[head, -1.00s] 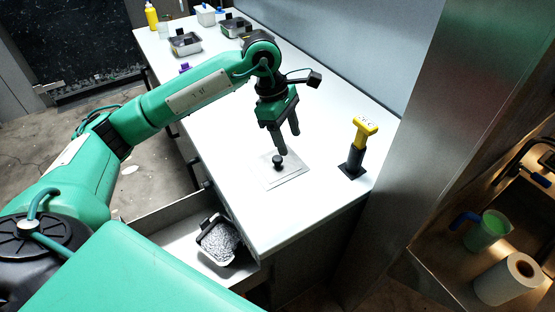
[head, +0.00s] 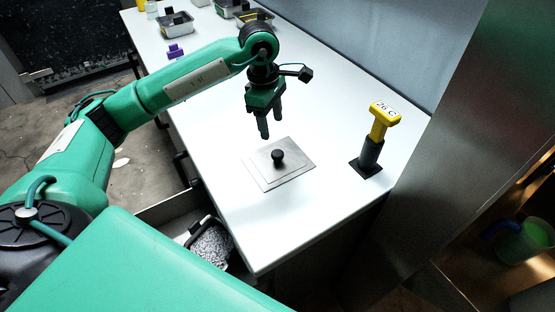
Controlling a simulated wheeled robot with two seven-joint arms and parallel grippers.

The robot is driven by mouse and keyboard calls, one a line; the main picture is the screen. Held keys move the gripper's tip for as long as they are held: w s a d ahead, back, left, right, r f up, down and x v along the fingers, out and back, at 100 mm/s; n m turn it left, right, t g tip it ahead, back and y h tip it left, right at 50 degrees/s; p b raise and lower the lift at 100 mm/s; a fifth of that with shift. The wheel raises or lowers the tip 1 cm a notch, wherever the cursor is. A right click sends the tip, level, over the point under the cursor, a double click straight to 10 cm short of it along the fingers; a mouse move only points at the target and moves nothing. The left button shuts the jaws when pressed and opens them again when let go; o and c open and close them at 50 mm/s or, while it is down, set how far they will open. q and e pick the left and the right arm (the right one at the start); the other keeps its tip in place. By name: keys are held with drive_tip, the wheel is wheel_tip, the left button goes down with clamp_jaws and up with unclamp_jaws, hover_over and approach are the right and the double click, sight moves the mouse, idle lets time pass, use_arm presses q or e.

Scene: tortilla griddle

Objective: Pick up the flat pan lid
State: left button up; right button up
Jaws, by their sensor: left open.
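The flat pan lid (head: 291,173) is a thin grey metal square with a round black knob (head: 278,157) in its middle. It lies flat on the white counter near its front end. My left gripper (head: 271,131) points down above the counter, behind and slightly left of the knob in the picture. Its two dark fingers are apart and empty, and they do not touch the knob. My right gripper is not in view.
A yellow-topped thermometer (head: 384,115) on a black stand is right of the lid. Metal pans (head: 176,23) and a purple object (head: 175,51) are farther back. An open drawer (head: 160,211) below the counter's left edge holds a container (head: 210,243).

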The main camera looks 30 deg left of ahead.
use_arm(q)
hover_over(277, 153)
drive_tip(key=f, duration=0.4)
drive_tip(key=a+f+p, duration=0.1)
drive_tip(key=f, duration=0.1)
drive_tip(key=f+p, duration=0.1)
drive_tip(key=f, duration=0.1)
drive_tip(key=d+f, duration=0.1)
drive_tip(key=f, duration=0.1)
drive_tip(key=shift+f+p, duration=0.1)
drive_tip(key=shift+p, duration=0.3)
drive_tip(key=shift+f, duration=0.55)
drive_tip(key=c, duration=1.1)
drive_tip(key=shift+c, duration=0.2)
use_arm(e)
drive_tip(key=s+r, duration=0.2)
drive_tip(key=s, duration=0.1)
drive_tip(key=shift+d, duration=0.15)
use_arm(q)
drive_tip(key=shift+w, duration=0.1)
